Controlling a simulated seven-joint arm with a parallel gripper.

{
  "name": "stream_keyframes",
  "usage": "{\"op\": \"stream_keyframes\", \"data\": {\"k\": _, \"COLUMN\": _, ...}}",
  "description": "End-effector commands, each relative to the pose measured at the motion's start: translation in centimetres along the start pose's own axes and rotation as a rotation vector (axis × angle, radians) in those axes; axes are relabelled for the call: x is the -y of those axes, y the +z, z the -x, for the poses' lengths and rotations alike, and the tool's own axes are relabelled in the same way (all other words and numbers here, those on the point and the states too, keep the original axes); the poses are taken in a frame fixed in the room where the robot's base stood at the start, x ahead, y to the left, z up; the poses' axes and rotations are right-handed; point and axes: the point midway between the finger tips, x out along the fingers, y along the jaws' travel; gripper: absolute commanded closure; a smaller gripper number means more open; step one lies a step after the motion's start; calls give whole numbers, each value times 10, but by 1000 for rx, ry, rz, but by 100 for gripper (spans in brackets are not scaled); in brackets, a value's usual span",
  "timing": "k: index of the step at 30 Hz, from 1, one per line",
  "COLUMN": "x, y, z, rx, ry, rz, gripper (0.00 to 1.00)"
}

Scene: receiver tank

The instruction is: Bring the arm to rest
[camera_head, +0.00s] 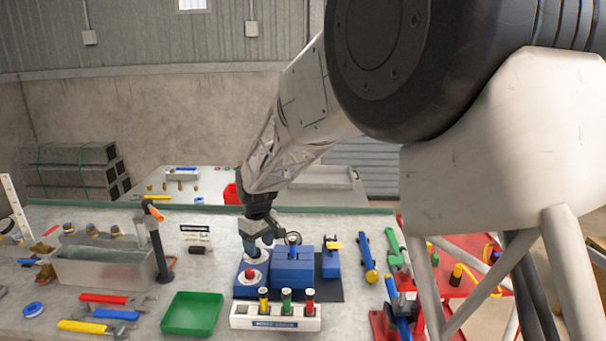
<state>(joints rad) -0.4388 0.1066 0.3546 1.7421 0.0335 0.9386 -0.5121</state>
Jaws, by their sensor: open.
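My gripper (260,243) hangs from the end of my arm, pointing down over the middle of the workbench (345,311). Its fingers are apart and nothing shows between them. It is just above the back of a blue device (290,265) with a white dial and a red knob (250,274). I cannot tell whether the fingertips touch the device. My arm reaches in from the upper right and hides part of the scene behind it.
A white rack (275,322) with yellow, green and red capped cylinders stands in front of the device. A green tray (191,314), a metal bin (103,266) and a dark post (156,245) lie left. Tools and a red stand (382,323) are right.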

Motion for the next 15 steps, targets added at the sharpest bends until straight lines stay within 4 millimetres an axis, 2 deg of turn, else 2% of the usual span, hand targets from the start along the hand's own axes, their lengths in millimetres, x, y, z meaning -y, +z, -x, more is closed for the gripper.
{"op": "stream_keyframes", "data": {"k": 6, "x": -8, "y": 60, "z": 38, "rx": -24, "ry": 17, "rz": -103, "gripper": 42}}
{"op": "stream_keyframes", "data": {"k": 15, "x": -9, "y": 149, "z": 82, "rx": -56, "ry": 40, "rz": -258, "gripper": 42}}
